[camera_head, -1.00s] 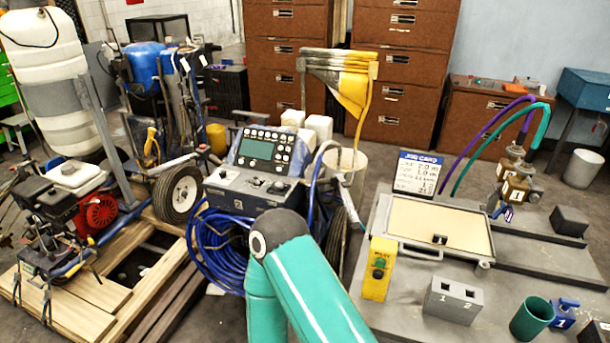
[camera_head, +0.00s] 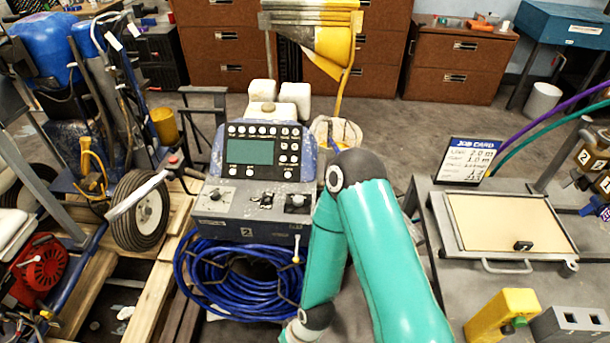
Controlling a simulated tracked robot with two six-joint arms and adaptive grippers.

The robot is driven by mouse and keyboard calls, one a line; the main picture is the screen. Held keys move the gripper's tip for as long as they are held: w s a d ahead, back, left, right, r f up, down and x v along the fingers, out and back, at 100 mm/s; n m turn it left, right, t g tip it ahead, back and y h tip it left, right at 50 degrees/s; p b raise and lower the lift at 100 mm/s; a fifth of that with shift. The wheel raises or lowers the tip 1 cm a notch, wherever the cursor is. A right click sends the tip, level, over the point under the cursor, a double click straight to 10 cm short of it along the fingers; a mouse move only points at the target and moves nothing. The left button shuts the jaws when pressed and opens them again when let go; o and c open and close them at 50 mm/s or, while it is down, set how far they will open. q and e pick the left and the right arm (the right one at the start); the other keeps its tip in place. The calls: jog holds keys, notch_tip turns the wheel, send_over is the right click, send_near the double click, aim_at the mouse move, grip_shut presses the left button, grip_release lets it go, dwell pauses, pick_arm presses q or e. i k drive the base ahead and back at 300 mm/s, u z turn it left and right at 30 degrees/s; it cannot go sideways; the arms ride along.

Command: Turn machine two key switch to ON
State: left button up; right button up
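Machine two is the blue and grey machine in the middle, with a "2" on its front. Its upper panel has a green screen (camera_head: 251,151) and rows of round buttons. Neither gripper shows.
A coiled blue hose (camera_head: 240,290) hangs below the panel. A wheeled machine with a black tyre (camera_head: 139,212) stands at left. At right, a grey table holds a framed board (camera_head: 510,224), a job card (camera_head: 466,160) and a yellow switch box (camera_head: 503,314).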

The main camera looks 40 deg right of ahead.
aim_at(299, 200)
jog(key=z, duration=0.1)
jog(key=i, duration=0.85)
jog(key=z, duration=0.05)
jog(key=k, duration=0.95)
jog(key=z, duration=0.2)
jog(key=i, duration=0.95)
jog(key=u, duration=0.05)
